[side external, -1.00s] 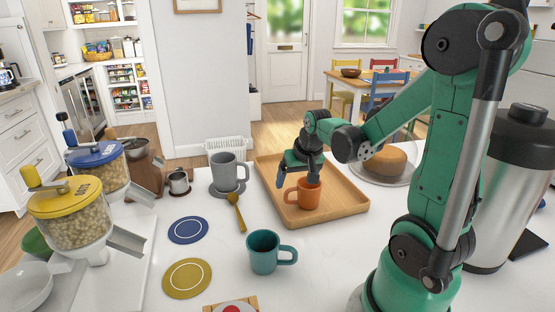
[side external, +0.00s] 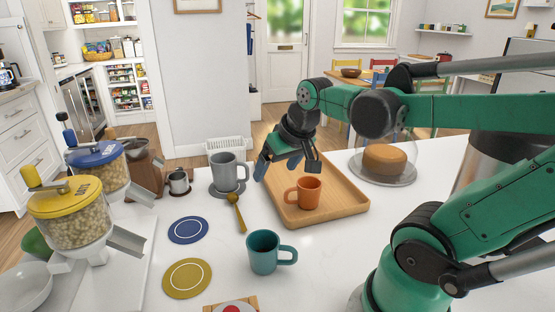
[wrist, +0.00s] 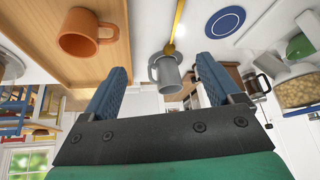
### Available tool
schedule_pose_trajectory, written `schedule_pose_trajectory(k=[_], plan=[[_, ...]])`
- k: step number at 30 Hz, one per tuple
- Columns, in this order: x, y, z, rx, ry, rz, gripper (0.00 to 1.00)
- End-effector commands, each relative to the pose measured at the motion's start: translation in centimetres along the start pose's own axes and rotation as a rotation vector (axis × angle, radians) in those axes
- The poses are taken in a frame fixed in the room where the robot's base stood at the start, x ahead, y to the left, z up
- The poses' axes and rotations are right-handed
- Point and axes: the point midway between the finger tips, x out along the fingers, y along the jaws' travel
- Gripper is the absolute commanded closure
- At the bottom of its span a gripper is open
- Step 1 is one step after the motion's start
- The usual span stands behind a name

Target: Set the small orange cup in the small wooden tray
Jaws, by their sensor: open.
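The small orange cup (side external: 309,194) stands upright inside the wooden tray (side external: 350,205), towards its front. In the wrist view the cup (wrist: 84,32) also sits on the tray (wrist: 35,45). My gripper (side external: 287,170) is open and empty. It hangs above the tray, up and to the left of the cup, apart from it. In the wrist view my gripper's two blue fingers (wrist: 160,88) are spread with nothing between them.
A grey mug (side external: 225,173) on a coaster stands left of the tray, with a gold spoon (side external: 236,212) beside it. A teal mug (side external: 263,252) stands in front. A cake under a clear dome (side external: 384,162) is to the right. Blue (side external: 188,230) and yellow coasters (side external: 187,278) lie front left.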

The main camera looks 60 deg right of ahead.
Motion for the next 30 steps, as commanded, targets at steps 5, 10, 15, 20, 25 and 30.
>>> schedule_pose_trajectory(k=[5, 10, 15, 20, 25, 30], plan=[[0.1, -6.7, 2.6, -0.275, 0.083, -0.134, 0.16], [0.0, -8.9, 3.9, -0.374, 0.119, -0.189, 0.16], [0.0, -9.0, 3.9, -0.376, 0.121, -0.190, 0.16], [0.0, -9.0, 3.9, -0.375, 0.120, -0.190, 0.16], [0.0, -9.0, 3.9, -0.374, 0.120, -0.189, 0.16], [0.0, -8.9, 3.9, -0.374, 0.119, -0.189, 0.16]])
